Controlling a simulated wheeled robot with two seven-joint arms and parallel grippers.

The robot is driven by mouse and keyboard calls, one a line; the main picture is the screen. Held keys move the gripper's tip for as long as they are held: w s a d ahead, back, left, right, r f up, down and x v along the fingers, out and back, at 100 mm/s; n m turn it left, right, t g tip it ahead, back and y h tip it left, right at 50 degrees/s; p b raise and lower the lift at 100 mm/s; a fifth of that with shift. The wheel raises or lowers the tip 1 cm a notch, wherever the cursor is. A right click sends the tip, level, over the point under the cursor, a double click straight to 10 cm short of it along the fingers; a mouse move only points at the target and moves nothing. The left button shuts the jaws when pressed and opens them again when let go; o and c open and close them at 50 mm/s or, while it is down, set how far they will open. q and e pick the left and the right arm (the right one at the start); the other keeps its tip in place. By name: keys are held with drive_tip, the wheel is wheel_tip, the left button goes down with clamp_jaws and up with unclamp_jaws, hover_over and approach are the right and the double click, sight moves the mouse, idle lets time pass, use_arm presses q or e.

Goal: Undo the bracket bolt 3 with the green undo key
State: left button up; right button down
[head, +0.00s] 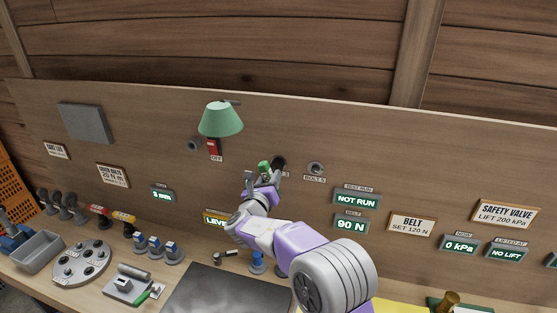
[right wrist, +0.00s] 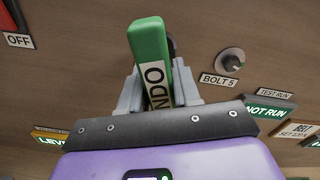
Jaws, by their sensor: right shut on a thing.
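My right gripper (head: 262,180) is shut on the green undo key (head: 264,167) in front of the upright board. In the right wrist view the green key (right wrist: 150,45) stands up between the grey fingers, with part of the word UNDO showing. A dark round part (head: 280,163) on the board shows just right of the key. The label under it is mostly covered by my gripper, with a 3 at its end. The key's far end is hidden, so I cannot tell whether it touches the bolt. My left gripper is not in view.
Bolt 5 (head: 316,168) sits to the right on the board. A green lamp (head: 221,119) juts out above left, over a red OFF switch (head: 212,148). Displays read NOT RUN (head: 356,199) and 90 N (head: 350,225). A round holder (head: 81,262) and several tools stand on the bench at left.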

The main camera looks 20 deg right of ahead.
drive_tip(key=shift+r+n+p, duration=0.1)
drive_tip(key=shift+n+p, duration=0.25)
drive_tip(key=shift+n, duration=0.05)
drive_tip(key=shift+r+n+p, duration=0.1)
drive_tip(key=shift+n+p, duration=0.4)
drive_tip(key=shift+p, duration=0.3)
drive_tip(key=shift+n+p, duration=2)
drive_tip(key=shift+p, duration=0.6)
